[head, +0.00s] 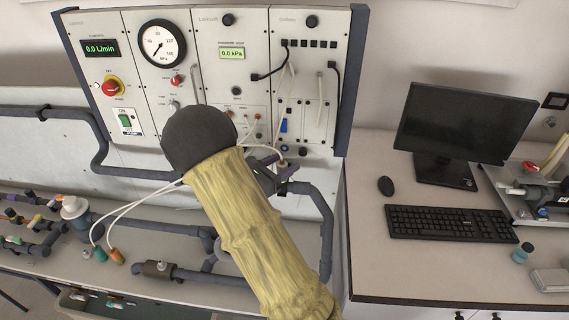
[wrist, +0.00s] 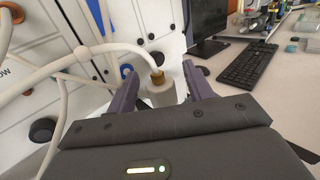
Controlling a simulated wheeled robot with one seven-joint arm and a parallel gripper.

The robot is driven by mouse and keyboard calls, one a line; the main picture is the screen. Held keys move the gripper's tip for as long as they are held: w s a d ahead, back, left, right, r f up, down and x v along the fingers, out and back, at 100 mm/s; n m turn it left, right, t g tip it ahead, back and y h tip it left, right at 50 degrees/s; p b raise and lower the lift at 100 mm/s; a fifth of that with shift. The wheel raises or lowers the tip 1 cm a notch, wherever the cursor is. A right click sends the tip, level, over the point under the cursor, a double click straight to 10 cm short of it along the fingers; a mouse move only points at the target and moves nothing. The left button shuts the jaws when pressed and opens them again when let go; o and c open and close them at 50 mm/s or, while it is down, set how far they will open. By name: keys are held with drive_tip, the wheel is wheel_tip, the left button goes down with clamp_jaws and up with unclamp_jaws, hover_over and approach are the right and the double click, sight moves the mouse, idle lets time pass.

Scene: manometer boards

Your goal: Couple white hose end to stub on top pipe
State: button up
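The white hose end (wrist: 160,95), a white sleeve below a brass-coloured collar, sits between the two purple-grey fingers of my gripper (wrist: 160,88) in the wrist view. Its hose comes in from the left. The fingers stand on either side of it, but I cannot tell whether both touch it. In the head view my gripper (head: 278,176) is partly behind my sleeved arm, close to the dark grey top pipe (head: 318,200). The stub on the top pipe is hidden, so I cannot tell whether the hose end meets it.
The instrument panel (head: 222,90) stands behind my gripper. Two white hoses run left to a green end (head: 100,254) and an orange end (head: 117,256). A desk on the right holds a monitor (head: 465,122), keyboard (head: 450,223) and mouse (head: 386,186).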

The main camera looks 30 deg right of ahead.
drive_tip(key=shift+s+a, duration=0.1)
drive_tip(key=shift+a, duration=0.45)
drive_tip(key=b+v, duration=0.4)
drive_tip(key=v, duration=1.2)
drive_tip(key=shift+a, duration=0.15)
